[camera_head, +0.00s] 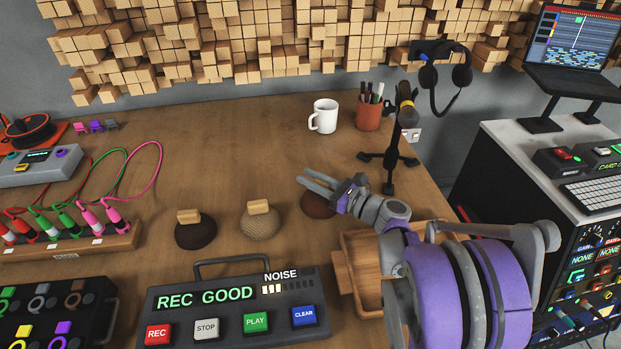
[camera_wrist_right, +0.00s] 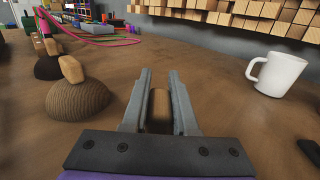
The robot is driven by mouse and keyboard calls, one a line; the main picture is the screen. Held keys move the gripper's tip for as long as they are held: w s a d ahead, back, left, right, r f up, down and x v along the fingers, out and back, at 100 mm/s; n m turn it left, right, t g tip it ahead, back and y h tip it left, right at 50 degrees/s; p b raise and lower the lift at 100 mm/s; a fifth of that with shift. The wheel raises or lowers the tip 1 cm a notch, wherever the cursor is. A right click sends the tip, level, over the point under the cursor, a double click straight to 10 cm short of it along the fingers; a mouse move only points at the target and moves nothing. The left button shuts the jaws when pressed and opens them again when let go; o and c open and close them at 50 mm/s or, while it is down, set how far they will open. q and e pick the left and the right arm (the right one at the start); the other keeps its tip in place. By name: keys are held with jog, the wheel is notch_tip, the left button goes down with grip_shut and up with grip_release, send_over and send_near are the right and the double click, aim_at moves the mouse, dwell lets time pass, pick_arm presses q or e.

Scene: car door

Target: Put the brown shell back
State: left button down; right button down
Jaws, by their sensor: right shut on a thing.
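The brown shell (camera_head: 316,206) is a reddish-brown dome at the middle right of the table, partly covered by my right gripper (camera_head: 316,184) in the head view. My right gripper (camera_wrist_right: 159,80) is shut on the shell's wooden grip block (camera_wrist_right: 160,108), which shows between its fingers in the right wrist view. The shell's dome is hidden in the wrist view. I cannot tell whether the shell touches the table or is slightly above it. My left gripper is not in view.
A ribbed tan shell (camera_head: 259,223) and a dark shell (camera_head: 195,234) stand to the left. A wooden tray (camera_head: 355,248) lies under my right arm. The recorder panel (camera_head: 235,305) is in front. A microphone stand (camera_head: 390,165), white mug (camera_head: 324,116) and pen cup (camera_head: 368,115) stand behind.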

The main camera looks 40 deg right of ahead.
jog(key=c, duration=0.7)
grip_release()
jog(key=shift+f, duration=0.1)
jog(key=shift+r, duration=0.3)
jog(key=p+v, duration=0.1)
jog(key=v, duration=1.1)
jog(key=shift+f+p, duration=0.1)
jog(key=shift+p, duration=0.25)
